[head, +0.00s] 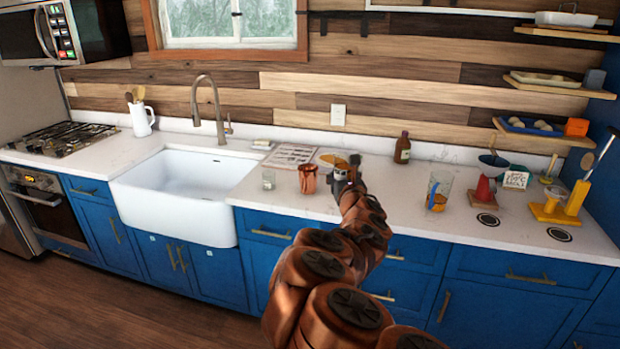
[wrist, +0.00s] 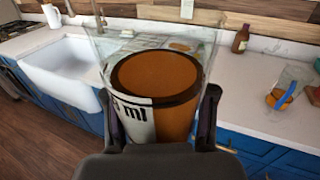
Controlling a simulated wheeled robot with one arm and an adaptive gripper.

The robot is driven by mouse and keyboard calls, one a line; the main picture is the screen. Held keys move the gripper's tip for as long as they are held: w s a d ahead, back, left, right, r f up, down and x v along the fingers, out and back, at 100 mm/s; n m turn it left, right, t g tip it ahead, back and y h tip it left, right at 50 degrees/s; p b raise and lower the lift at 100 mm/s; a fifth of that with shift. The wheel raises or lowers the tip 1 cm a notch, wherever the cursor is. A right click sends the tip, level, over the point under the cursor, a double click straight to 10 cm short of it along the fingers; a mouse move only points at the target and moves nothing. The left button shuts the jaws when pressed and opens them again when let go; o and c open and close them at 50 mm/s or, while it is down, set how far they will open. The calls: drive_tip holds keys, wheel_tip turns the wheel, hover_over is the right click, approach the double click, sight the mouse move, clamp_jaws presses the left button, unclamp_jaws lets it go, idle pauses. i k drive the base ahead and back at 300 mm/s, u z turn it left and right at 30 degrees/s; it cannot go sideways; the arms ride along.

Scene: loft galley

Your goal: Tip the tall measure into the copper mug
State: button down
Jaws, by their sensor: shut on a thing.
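The tall measure (wrist: 155,100) is a clear-walled vessel with "ml" lettering and an orange-brown fill. It stands large and roughly upright between the two fingers of my gripper (wrist: 160,108) in the wrist view. My gripper (head: 347,168) is shut on it, above the counter. In the head view my arm hides most of the measure. The copper mug (head: 308,179) stands upright on the counter, just left of my gripper in the head view. In the wrist view I cannot make out the mug. Its inside is not visible.
Behind are a patterned mat (head: 291,156) and a brown bottle (head: 402,150). To the right are a clear jug (head: 438,190) with orange contents and a red funnel-like stand (head: 484,188).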

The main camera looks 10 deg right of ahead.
sight(307, 181)
drive_tip(key=k, duration=0.5)
drive_tip(key=z, duration=0.95)
drive_tip(key=i, duration=2.65)
drive_tip(key=u, duration=1.2)
